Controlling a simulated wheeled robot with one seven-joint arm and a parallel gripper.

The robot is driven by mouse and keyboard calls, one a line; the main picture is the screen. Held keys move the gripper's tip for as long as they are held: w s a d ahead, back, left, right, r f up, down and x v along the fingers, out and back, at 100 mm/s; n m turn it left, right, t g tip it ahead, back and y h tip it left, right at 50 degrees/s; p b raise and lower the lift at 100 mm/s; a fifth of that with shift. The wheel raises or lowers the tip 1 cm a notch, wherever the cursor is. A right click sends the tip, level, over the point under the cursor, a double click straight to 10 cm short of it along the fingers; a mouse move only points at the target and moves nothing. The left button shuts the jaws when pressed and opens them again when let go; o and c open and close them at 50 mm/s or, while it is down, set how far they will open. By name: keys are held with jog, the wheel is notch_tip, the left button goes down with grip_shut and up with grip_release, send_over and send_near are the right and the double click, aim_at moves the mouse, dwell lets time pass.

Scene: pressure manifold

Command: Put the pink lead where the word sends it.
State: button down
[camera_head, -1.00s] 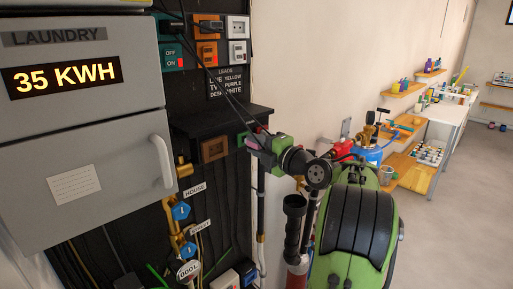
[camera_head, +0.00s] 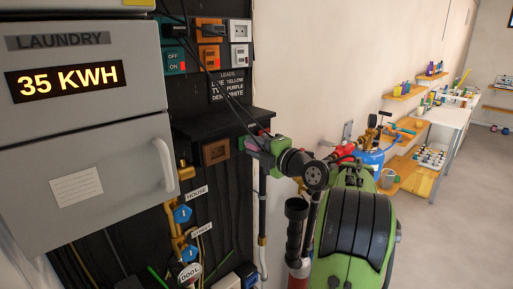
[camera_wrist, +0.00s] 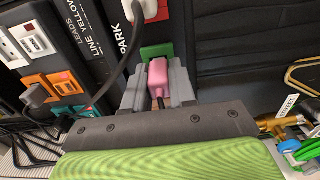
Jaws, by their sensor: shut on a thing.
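The pink lead's plug (camera_wrist: 158,74) is held between the grey fingers of my gripper (camera_wrist: 158,88) in the wrist view. A dark cable end shows below it. A green block (camera_wrist: 156,50) is just beyond the plug; whether they touch is unclear. In the head view my gripper (camera_head: 262,148) is in front of the black shelf's right end. A leads sign (camera_head: 229,88) gives line yellow, TV purple and desk white. The teal (camera_head: 173,60), orange (camera_head: 210,55) and white (camera_head: 239,55) sockets sit above. A dark plug (camera_wrist: 38,93) is in an orange socket.
A black shelf (camera_head: 215,128) juts from the panel. Grey cabinet doors (camera_head: 75,180) stand left, below a display reading 35 KWH (camera_head: 65,80). Valves (camera_head: 183,214) are below.

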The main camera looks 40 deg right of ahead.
jog(key=shift+w, duration=0.1)
jog(key=c, duration=0.8)
grip_release()
jog(key=shift+c, duration=0.2)
jog(key=s+b, duration=0.4)
jog(key=s, duration=1.1)
jog(key=shift+s+d, duration=0.25)
jog(key=shift+s, duration=0.15)
jog(key=shift+w+a, duration=0.1)
